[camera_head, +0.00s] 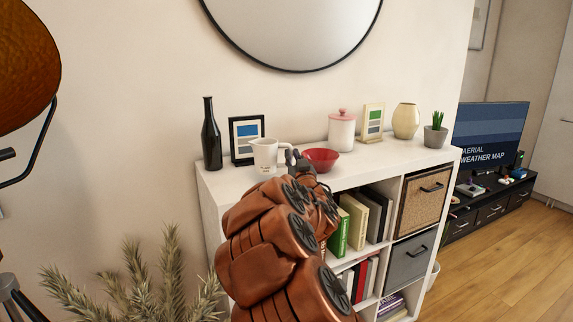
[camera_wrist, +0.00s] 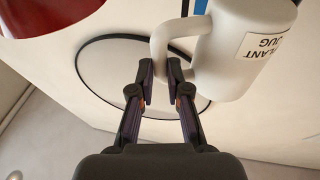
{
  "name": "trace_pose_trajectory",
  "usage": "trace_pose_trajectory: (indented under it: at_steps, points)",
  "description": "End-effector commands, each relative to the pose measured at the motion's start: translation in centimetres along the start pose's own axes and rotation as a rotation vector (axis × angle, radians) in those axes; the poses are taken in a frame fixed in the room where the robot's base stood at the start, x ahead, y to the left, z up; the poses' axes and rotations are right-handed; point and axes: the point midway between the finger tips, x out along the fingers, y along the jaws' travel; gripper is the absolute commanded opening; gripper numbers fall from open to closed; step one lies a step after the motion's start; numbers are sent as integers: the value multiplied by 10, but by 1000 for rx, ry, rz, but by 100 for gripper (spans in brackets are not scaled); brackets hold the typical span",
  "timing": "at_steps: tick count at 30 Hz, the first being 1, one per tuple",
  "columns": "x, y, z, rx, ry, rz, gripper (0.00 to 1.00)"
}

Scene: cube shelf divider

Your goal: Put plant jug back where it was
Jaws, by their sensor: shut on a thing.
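The plant jug (camera_head: 265,158) is a white jug at the left part of the white shelf unit's top. It looks upright in the head view; whether its base touches the top I cannot tell. In the wrist view, which is upside down, the jug (camera_wrist: 240,50) shows a label reading "PLANT JUG". My gripper (camera_head: 292,158) comes from the right side of the jug. In the wrist view my gripper (camera_wrist: 160,72) is shut on the jug's handle.
A red bowl (camera_head: 321,159) stands close right of my gripper. Behind the jug is a black picture frame (camera_head: 246,138), with a dark bottle (camera_head: 211,135) at the left. A pink-lidded canister (camera_head: 341,133) stands behind the bowl. The white shelf unit (camera_head: 395,165) has bare top at the front right.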

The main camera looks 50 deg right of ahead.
Motion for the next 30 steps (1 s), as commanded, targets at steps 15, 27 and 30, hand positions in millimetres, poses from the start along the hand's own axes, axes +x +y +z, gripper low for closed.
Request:
trace_pose_trajectory:
  at_steps: [15,27,30]
  points:
    - [9,-15,33,1,-4,0,0]
    - [7,-15,40,1,1,-2,0]
    - [6,-15,43,2,1,-2,0]
